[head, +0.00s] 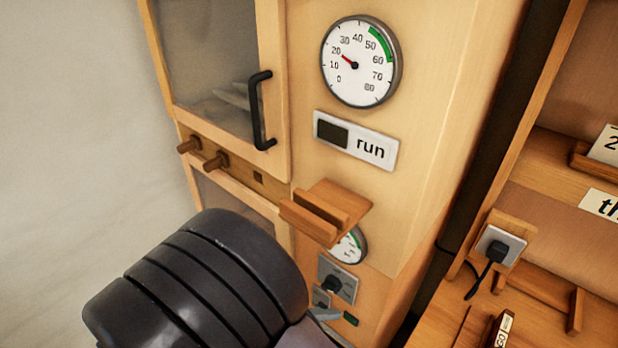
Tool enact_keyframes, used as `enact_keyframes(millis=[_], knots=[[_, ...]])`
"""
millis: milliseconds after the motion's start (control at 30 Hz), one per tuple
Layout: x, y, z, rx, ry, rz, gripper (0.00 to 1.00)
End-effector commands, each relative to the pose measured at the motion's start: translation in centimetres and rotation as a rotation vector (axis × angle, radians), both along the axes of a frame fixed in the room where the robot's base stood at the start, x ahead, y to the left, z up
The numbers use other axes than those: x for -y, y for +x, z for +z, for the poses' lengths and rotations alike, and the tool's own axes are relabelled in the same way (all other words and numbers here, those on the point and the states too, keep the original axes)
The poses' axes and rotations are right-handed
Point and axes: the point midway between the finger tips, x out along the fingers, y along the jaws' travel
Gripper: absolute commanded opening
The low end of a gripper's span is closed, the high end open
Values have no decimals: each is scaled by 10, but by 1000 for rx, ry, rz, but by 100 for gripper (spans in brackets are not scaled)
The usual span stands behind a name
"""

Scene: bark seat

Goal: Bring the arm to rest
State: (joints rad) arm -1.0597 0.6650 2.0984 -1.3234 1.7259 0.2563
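A thick, dark ribbed part of my arm (200,285) fills the lower left of the head view. It stands in front of the lower part of a wooden cabinet (430,110) and hides some of it. My gripper's fingers cannot be made out in this view. A small grey piece shows at the arm's right edge, and I cannot tell what it belongs to.
The cabinet has a glass door with a black handle (260,110), a round gauge (361,62), a "run" plate (356,140) and a protruding wooden ledge (326,211). Wooden pegs (202,155) stick out at left. Shelves with a black plug (497,250) stand at right.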

Motion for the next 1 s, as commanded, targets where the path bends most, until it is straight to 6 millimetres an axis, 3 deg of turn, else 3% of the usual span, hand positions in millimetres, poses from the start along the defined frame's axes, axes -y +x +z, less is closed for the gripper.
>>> enact_keyframes(millis=[33,133,267,433,600,1000], knots=[[29,-5,21,-28,153,-165,60],[67,-29,47,-44,503,-449,60],[82,-51,81,96,993,-702,60],[87,-49,128,433,1463,-804,60],[92,-44,154,625,1629,-795,60],[92,-43,156,635,1639,-794,60]])
